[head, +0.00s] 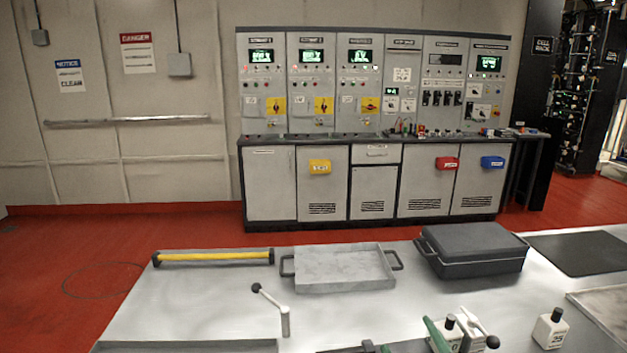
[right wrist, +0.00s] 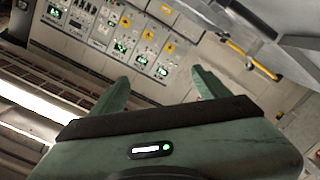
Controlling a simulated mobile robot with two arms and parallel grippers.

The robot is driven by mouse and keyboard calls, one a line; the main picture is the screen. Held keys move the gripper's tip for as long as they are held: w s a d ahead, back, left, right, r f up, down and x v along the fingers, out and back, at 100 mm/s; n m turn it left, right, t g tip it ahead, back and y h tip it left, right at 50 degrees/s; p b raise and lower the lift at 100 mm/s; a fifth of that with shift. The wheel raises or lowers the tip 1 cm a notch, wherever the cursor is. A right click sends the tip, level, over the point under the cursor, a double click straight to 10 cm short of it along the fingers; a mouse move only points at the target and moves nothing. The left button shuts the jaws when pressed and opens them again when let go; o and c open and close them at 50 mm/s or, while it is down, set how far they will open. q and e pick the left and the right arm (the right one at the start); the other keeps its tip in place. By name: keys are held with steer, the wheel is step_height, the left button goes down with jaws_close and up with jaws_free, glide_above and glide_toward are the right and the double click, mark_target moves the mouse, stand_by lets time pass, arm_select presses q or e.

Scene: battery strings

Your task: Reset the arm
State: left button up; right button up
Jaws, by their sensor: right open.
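My right gripper (head: 410,338) shows only in part at the bottom edge of the head view, low over the near side of the table (head: 190,310). In the right wrist view its two green fingers (right wrist: 160,78) stand wide apart with nothing between them. The control cabinets (right wrist: 140,45) show tilted beyond the fingers. My left gripper is in neither view.
The table holds a yellow bar (head: 215,257), a grey tray (head: 345,268), a dark closed case (head: 470,250), a crank handle (head: 272,308), a white bottle (head: 550,329) and a dark mat (head: 580,253). Control cabinets (head: 375,125) stand behind.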

steer(key=s+d+f+m+g+h, duration=0.1)
steer(key=s+d+f+m+g, duration=0.2)
steer(key=s+f, duration=0.35)
steer(key=s+d+f+m+g+h, duration=0.1)
steer(key=s+f+m+g, duration=0.1)
steer(key=s+f+g, duration=0.45)
steer(key=s+f+m+g+y, duration=0.15)
steer(key=s+f+g, duration=0.25)
steer(key=s+f, duration=0.6)
steer(key=s+f+g, duration=0.1)
steer(key=s+f, duration=0.2)
steer(key=f, duration=1)
steer(key=s+f+g, duration=0.1)
steer(key=s+f, duration=0.2)
steer(key=f, duration=1.1)
steer(key=s+d+f, duration=0.2)
steer(key=s+f, duration=1.2)
steer(key=s, duration=0.1)
steer(key=shift+s+g+h, duration=0.35)
steer(key=shift+g, duration=0.1)
